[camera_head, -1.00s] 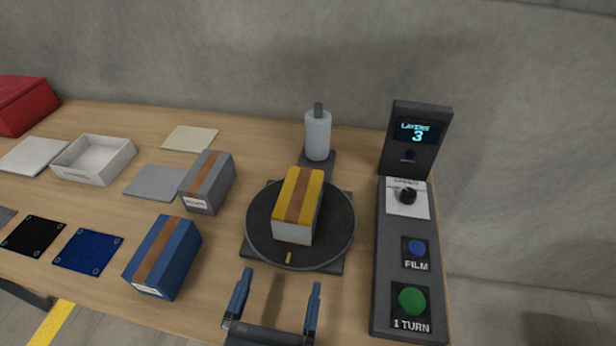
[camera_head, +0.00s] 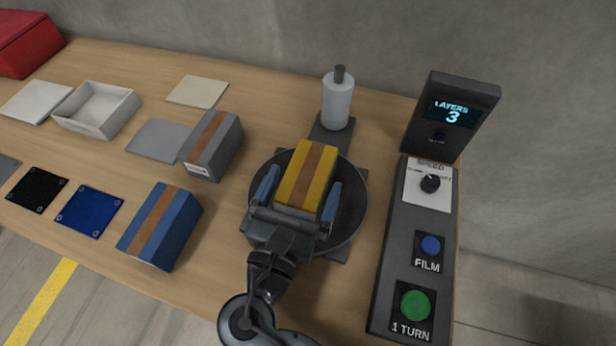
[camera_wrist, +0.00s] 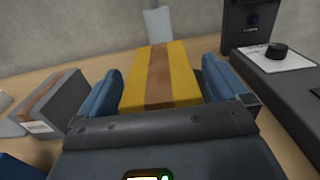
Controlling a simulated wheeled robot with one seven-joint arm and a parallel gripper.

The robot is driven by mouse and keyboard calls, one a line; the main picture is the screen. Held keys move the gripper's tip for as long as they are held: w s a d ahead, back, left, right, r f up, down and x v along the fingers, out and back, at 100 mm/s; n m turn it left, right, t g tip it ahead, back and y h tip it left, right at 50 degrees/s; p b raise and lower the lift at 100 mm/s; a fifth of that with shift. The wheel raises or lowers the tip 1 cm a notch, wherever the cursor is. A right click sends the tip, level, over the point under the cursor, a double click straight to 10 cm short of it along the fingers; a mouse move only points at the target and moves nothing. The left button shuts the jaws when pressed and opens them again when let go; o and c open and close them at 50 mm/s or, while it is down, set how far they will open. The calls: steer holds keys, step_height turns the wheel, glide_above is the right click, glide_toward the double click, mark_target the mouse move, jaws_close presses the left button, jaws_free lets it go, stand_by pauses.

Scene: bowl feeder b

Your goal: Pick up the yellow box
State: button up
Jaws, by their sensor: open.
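The yellow box (camera_head: 325,169) with a brown stripe across its top sits on the round dark turntable (camera_head: 353,218). My gripper (camera_head: 297,195) is open, with one blue finger on each side of the box. The box also shows between the two fingers in the wrist view (camera_wrist: 161,78). Small gaps seem to show beside the box, but contact is hard to tell. The gripper's palm hides the near lower part of the box.
A grey box (camera_head: 213,145) and a blue box (camera_head: 161,227) stand to the left. A white film roll (camera_head: 337,104) stands behind the turntable. A control panel (camera_head: 395,262) with a display reading "LAYERS 3" (camera_head: 453,112) is to the right. A white tray (camera_head: 97,110) lies far left.

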steer(key=shift+x, duration=0.9)
steer(key=c, duration=1.4)
steer(key=shift+r, duration=0.1)
